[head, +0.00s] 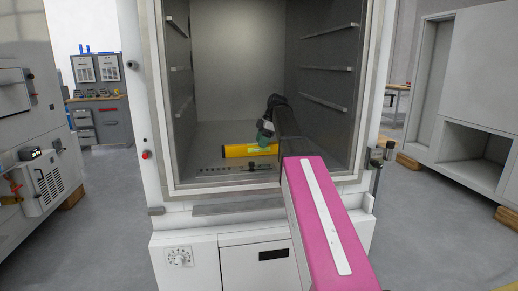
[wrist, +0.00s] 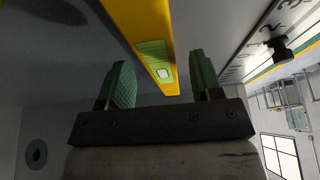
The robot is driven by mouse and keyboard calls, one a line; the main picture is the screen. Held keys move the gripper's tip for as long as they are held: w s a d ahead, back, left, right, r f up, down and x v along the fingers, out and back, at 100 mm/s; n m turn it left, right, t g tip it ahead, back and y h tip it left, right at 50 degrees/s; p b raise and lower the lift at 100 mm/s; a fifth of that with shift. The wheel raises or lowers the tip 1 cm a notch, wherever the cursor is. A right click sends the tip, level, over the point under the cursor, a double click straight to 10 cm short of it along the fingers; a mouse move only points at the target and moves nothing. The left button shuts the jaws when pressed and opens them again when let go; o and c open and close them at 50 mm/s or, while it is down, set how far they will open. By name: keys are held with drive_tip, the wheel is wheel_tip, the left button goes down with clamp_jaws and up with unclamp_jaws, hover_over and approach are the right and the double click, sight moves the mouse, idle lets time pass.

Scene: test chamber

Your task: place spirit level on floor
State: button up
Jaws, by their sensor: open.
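The yellow spirit level (head: 238,151) lies low inside the open test chamber, near the front of the chamber floor (head: 208,138). Its right part is hidden behind my gripper. In the wrist view the spirit level (wrist: 139,24) runs down between my two green fingers, with a pale green vial window on it. My gripper (head: 265,139) reaches into the chamber at the level. It is open, with one finger on each side of the level in the wrist view (wrist: 162,78) and gaps visible beside it. Whether either finger touches it I cannot tell.
The chamber side walls carry shelf rails (head: 326,103). A perforated strip (head: 235,168) lies at the front of the chamber floor. Grey room floor (head: 112,215) is clear on the left. A grey cabinet (head: 465,110) stands right, machines left (head: 30,120).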

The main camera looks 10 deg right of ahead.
drive_tip(key=v, duration=0.8)
drive_tip(key=shift+r, duration=0.15)
drive_tip(key=shift+s, duration=0.1)
